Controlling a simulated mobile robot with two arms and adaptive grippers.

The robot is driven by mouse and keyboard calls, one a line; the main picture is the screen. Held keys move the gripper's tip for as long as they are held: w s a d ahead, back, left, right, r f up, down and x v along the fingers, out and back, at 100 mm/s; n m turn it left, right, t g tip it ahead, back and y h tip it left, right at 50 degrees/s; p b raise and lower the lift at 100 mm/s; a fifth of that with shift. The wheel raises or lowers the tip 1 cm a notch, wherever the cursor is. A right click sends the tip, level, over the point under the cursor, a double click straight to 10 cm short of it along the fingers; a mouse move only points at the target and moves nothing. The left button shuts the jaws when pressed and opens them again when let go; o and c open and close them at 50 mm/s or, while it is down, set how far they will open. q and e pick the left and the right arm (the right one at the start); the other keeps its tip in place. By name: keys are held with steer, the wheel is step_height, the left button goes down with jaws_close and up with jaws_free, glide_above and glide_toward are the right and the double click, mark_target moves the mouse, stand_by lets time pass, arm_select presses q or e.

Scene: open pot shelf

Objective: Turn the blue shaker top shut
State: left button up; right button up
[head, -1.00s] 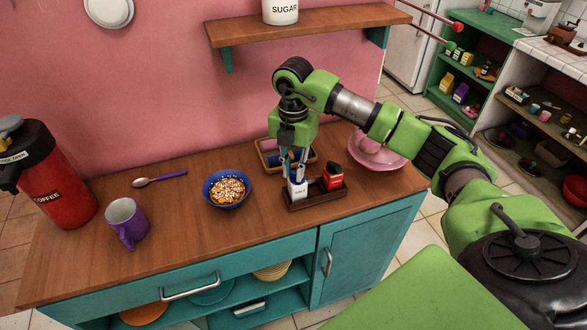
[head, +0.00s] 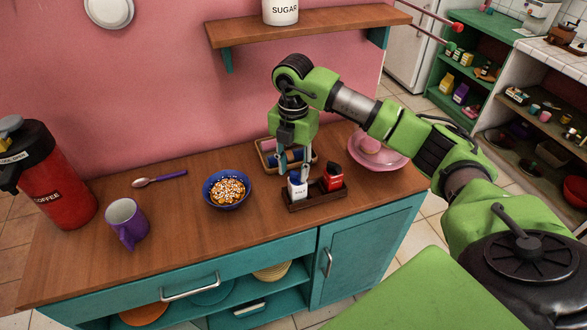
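The white salt shaker (head: 297,190) with a blue top (head: 296,178) stands upright in a small dark wooden caddy (head: 318,201) on the counter. A red shaker (head: 332,178) with a dark top stands beside it on the right. My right gripper (head: 295,163) points down just above and behind the blue top. Its fingers look spread, with nothing clearly held; whether a fingertip touches the top is hard to tell. My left gripper is out of view.
Behind the gripper is a wooden tray (head: 266,163) with rolled items. A blue cereal bowl (head: 228,203), purple mug (head: 127,224), spoon (head: 160,179) and red coffee dispenser (head: 58,185) are left. A pink bowl (head: 396,158) is right. A shelf (head: 300,30) hangs above.

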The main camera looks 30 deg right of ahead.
mark_target(293, 174)
step_height(293, 174, up, 11)
steer(key=shift+r, duration=0.2)
stand_by(0.6)
